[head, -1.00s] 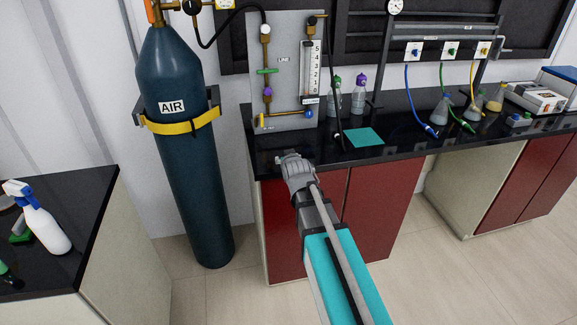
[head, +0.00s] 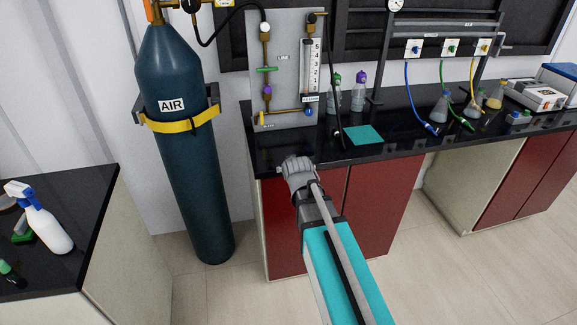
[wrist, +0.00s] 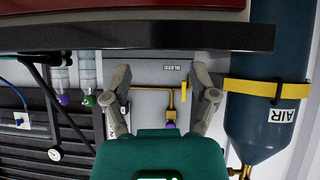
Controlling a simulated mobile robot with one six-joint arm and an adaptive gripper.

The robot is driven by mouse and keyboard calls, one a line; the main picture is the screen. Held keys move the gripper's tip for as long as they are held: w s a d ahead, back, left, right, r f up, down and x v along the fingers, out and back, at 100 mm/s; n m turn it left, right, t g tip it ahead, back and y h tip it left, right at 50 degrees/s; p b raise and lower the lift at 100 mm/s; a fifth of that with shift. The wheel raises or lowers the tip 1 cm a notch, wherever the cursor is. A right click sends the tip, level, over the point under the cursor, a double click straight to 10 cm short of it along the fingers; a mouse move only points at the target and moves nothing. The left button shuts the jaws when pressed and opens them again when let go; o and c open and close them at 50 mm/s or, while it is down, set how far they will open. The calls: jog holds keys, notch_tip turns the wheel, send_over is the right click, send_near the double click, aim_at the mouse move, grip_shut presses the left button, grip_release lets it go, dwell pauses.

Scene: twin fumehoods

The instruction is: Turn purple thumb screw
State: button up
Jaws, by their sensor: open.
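The purple thumb screw (head: 267,90) sits on the left brass line of the grey upright panel (head: 287,85), below a green handle. In the wrist view, which is upside down, a bit of purple (wrist: 170,125) shows just past my gripper's body, which partly covers that area. My gripper (head: 293,164) is in front of the bench edge, below the panel and apart from the screw. In the wrist view my gripper (wrist: 161,80) has its fingers spread wide, with nothing held between them. The panel, its BLEED label and a yellow handle (wrist: 183,92) show beyond the fingers.
The blue AIR cylinder (head: 178,140) stands left of the panel. A black hose (head: 337,90) hangs at the panel's right. Bottles (head: 358,95) and a teal mat (head: 362,135) are on the black bench (head: 390,150). A spray bottle (head: 45,230) stands on the left bench.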

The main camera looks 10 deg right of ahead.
jog(key=s+f+g, duration=0.3)
jog(key=s+g, duration=0.2)
jog(key=s, duration=0.5)
jog(key=s+a+f+g, duration=0.1)
jog(key=s+f+g, duration=0.3)
jog(key=s, duration=0.7)
jog(key=shift+s+a+f+g+y, duration=0.2)
jog(key=shift+s+a+g+y, duration=0.15)
jog(key=shift+g, duration=0.45)
jog(key=shift+w, duration=0.15)
jog(key=shift+c, duration=1.2)
